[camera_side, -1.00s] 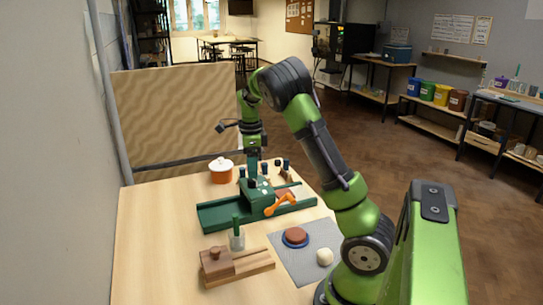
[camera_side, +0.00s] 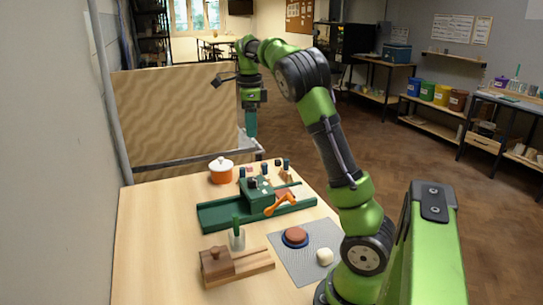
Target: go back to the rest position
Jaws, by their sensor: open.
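My gripper (camera_side: 251,134) hangs pointing down in the air above the far edge of the table, with its teal fingers well clear of everything below. It looks empty; the gap between the fingers is too small to make out. Below and nearer stands a dark green device (camera_side: 258,193) with a long green tray (camera_side: 221,214) and an orange crank handle (camera_side: 280,205). My gripper is apart from it.
Nearer are a cup with a green-handled tool (camera_side: 237,239), a wooden block (camera_side: 232,269), and a grey mat (camera_side: 291,264) with a brown disc on a blue dish (camera_side: 295,237) and a whitish lump (camera_side: 324,257). A tan patterned panel (camera_side: 172,115) stands behind.

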